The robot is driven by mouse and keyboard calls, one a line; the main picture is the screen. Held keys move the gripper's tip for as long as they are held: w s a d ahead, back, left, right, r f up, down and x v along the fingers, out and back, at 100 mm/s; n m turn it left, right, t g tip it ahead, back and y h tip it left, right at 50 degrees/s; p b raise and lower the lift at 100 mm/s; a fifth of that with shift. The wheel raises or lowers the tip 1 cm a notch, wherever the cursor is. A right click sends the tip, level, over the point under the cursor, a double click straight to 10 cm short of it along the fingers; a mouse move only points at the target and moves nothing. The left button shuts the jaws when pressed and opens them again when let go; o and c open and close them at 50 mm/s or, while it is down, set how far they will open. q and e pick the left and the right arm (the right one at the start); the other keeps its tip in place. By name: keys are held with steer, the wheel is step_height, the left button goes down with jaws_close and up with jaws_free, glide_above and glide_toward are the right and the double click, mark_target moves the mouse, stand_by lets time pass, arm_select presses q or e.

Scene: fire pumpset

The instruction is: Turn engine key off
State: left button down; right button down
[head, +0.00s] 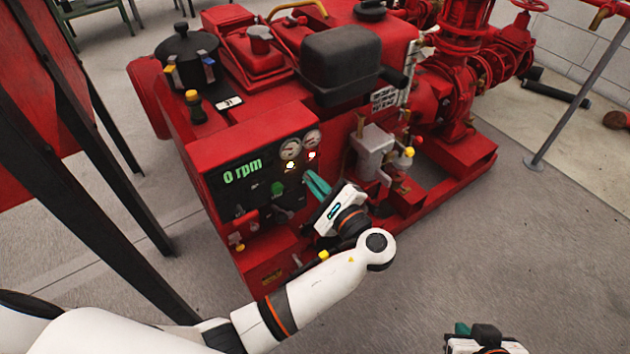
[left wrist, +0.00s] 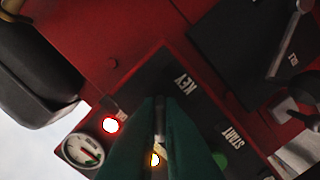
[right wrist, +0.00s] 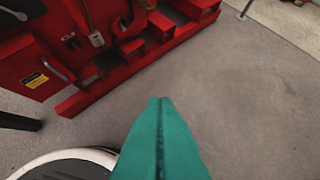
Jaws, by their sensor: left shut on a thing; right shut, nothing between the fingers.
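The red engine pumpset (head: 240,135) has a dark control panel (head: 230,190) on its front, with a green "0 rpm" readout (head: 242,171). My left gripper (head: 316,186) is at the panel's right side, below the gauges. In the left wrist view its green fingers (left wrist: 160,105) are shut on the small, pale engine key (left wrist: 159,118), by the "KEY" label (left wrist: 187,84). The fingers hide most of the key, and I cannot tell its angle. My right gripper (right wrist: 160,100) is shut and empty over the floor; it shows at the bottom edge of the head view (head: 465,329).
Two round gauges (head: 290,149) and lit lamps (head: 289,167) sit beside the key. A green button (left wrist: 220,160) is near the "START" label. A dark-legged red structure (head: 75,120) stands at the left. The concrete floor (head: 480,235) at the right is clear.

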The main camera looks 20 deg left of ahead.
arm_select(q)
steer(key=shift+n+b, duration=1.4)
steer(key=shift+n, duration=3)
arm_select(e)
steer(key=w+a+r+t+y, duration=0.2)
steer(key=w+a+r+t, duration=0.1)
steer(key=w+r+t, duration=0.4)
steer(key=shift+w+a+r, duration=0.15)
steer(key=shift+w+r, duration=0.15)
steer(key=shift+r, duration=0.35)
arm_select(q)
steer(key=c, duration=1.6)
jaws_free()
